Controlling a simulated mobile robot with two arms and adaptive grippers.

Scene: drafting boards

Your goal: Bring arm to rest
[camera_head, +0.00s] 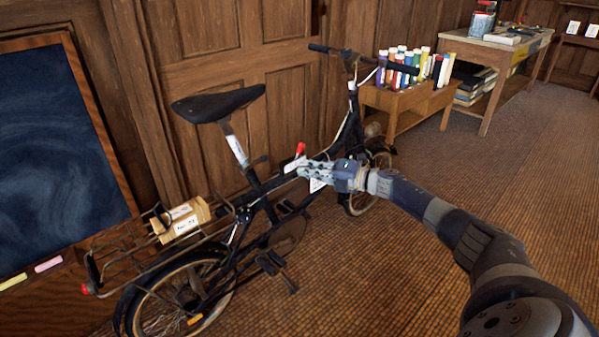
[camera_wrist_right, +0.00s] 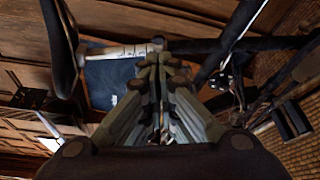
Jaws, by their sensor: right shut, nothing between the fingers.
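My right gripper (camera_head: 318,170) reaches in from the right in the head view, in front of the frame of a black bicycle (camera_head: 262,190). Its fingers are shut with nothing between them. I cannot tell whether it touches the frame. A small red-topped object (camera_head: 299,150) shows just behind the fingertips. In the right wrist view the closed fingers (camera_wrist_right: 160,75) point away from the camera, with dark bicycle tubes around them. My left gripper is in neither view.
The bicycle's rear rack holds a light wooden block (camera_head: 182,221) with white labels. A chalkboard (camera_head: 58,150) stands at left. Behind are a low wooden stand (camera_head: 398,103) with several colourful tubes and a table (camera_head: 497,50). The brown floor (camera_head: 400,260) at centre right is free.

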